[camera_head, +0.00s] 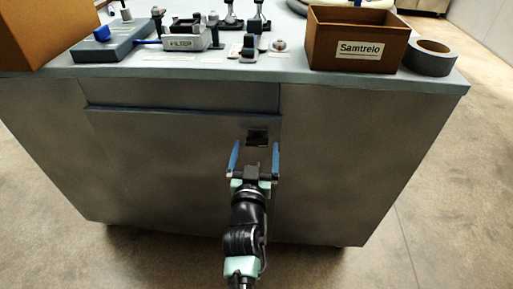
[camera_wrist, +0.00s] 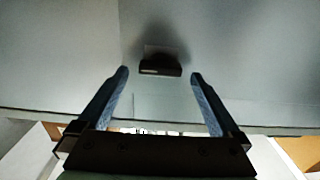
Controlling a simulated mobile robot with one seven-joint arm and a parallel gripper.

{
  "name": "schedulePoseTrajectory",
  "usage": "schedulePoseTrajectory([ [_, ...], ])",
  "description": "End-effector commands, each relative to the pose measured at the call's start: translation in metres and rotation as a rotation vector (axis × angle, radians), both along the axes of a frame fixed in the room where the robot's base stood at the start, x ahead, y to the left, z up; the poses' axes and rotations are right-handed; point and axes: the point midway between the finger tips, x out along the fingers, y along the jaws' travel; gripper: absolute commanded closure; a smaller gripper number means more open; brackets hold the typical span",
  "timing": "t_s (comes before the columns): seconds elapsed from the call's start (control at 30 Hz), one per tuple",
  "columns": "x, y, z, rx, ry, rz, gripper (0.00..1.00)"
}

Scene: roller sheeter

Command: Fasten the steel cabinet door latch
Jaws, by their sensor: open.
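The grey steel cabinet door (camera_head: 180,165) fills the front of the cabinet below the worktop. A small black latch (camera_head: 258,136) sits near the door's upper right corner. In the wrist view the dark latch (camera_wrist: 160,66) stands out from the steel and casts a shadow. My gripper (camera_head: 255,147) is open, with its two blue fingers pointing at the cabinet front on either side of the latch in the picture. In the wrist view the fingertips (camera_wrist: 160,74) are wide apart, with the latch just past them between them. I see no contact with the latch.
The worktop (camera_head: 340,86) overhangs above. On it are a brown box (camera_head: 350,38) labelled Samtrelo, a tape roll (camera_head: 430,56), a block (camera_head: 193,40) marked FILTER and several small fittings. The floor (camera_head: 435,190) is clear at the right.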

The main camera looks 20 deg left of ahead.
Motion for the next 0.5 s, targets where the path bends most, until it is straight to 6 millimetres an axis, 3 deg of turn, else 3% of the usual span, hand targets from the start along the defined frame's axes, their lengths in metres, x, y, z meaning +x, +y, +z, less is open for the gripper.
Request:
schedulePoseTrajectory([
  [0.2,0.016,0.005,0.000,-0.001,-0.001,0.000,0.00],
  [0.5,0.018,0.005,0.000,0.000,0.001,0.000,0.00],
])
